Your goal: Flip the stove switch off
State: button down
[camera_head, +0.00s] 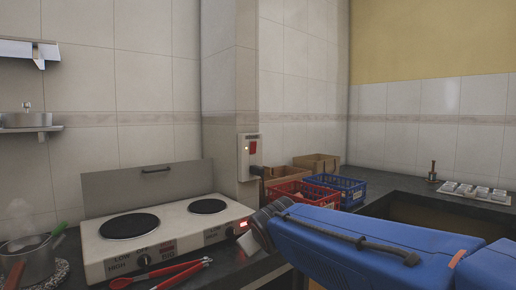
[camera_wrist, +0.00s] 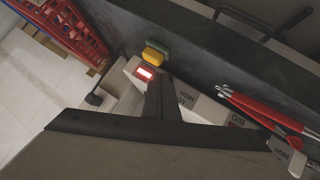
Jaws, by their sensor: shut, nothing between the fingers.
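The white two-burner stove (camera_head: 180,225) stands on the dark counter. A small red lit switch (camera_head: 243,224) glows at the right end of its front; it also shows in the wrist view (camera_wrist: 144,73). My gripper (camera_head: 258,228) is at the stove's right front corner, and in the wrist view its dark fingers (camera_wrist: 160,80) are shut and empty. The fingertips appear just right of the lit switch in the wrist view; I cannot tell whether they touch it. A separate white wall box (camera_head: 243,160) with a red rocker is on the wall pillar.
Red-handled tongs (camera_head: 180,268) lie in front of the stove. A pot (camera_head: 30,262) stands at the left. A red crate (camera_head: 290,190), a blue crate (camera_head: 350,188) and cardboard boxes stand behind my arm. A yellow-green sponge (camera_wrist: 155,53) lies near the switch.

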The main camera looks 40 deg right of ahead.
aim_at(253, 144)
jog(key=w+d+r+n+t+y, duration=0.2)
jog(key=w+d+r+n+t, duration=0.2)
jog(key=w+d+r+n, duration=0.2)
jog(key=w+d+r+n+t+y, duration=0.3)
jog(key=w+d+r+n+t, duration=0.2)
jog(key=d+r+n, duration=0.6)
jog(key=w+d+r, duration=0.1)
jog(key=d+r, duration=0.2)
jog(key=d, duration=0.2)
jog(key=shift+w+r, duration=0.15)
jog(key=shift+w, duration=0.05)
jog(key=w, duration=0.4)
jog(key=w+r, duration=0.1)
jog(key=w, duration=0.8)
jog(key=shift+w+a+r, duration=0.25)
jog(key=shift+w+r, duration=0.1)
jog(key=shift+w, duration=0.1)
jog(key=shift+w+r, duration=0.15)
